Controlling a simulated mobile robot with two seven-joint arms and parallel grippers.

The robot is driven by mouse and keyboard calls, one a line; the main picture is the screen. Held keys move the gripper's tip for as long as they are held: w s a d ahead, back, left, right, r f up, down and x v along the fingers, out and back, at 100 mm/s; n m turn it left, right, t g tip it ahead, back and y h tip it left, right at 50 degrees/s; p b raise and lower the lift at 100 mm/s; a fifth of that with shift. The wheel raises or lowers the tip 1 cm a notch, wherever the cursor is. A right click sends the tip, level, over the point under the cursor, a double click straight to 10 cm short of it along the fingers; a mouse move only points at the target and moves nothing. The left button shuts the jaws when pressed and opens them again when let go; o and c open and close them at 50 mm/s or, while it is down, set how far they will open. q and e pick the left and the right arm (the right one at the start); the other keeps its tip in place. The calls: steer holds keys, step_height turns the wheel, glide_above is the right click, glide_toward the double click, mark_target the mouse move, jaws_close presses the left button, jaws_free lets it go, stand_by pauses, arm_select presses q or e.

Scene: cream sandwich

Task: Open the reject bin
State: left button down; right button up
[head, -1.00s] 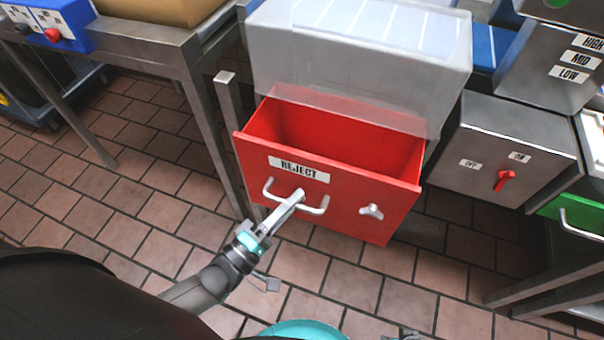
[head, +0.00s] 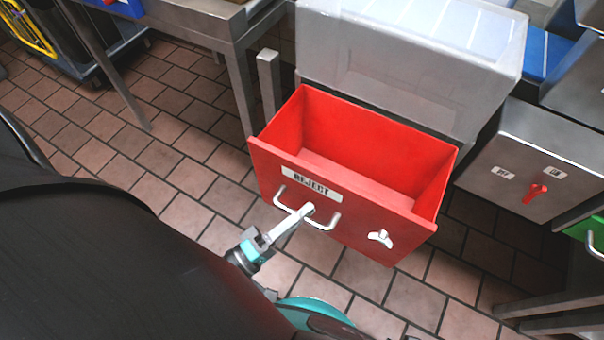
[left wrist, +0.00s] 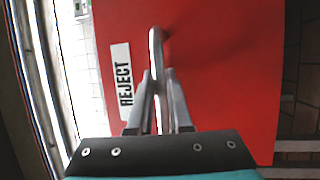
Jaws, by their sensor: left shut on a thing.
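The red reject bin (head: 340,225) is a drawer with a white REJECT label. It is pulled well out from under a translucent cover, and its inside looks empty. Its white bar handle (head: 326,224) runs across the front, and a white wing-shaped latch (head: 380,238) sits to the right of it. My left gripper (head: 306,211) is shut on the handle. In the left wrist view, the two fingers close around the handle (left wrist: 156,50) in front of the red face, beside the label (left wrist: 122,82). My right gripper is not in view.
The translucent cover (head: 410,60) stands behind the bin. A steel table (head: 215,30) with legs is at the upper left. A steel box with a red switch (head: 537,192) is at the right, above a green drawer (head: 586,230). Tiled floor lies clear left of the bin.

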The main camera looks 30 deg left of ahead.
arm_select(q)
steer(key=c, duration=0.8)
jaws_free()
steer(key=shift+c, duration=0.2)
steer(key=v, duration=1.5)
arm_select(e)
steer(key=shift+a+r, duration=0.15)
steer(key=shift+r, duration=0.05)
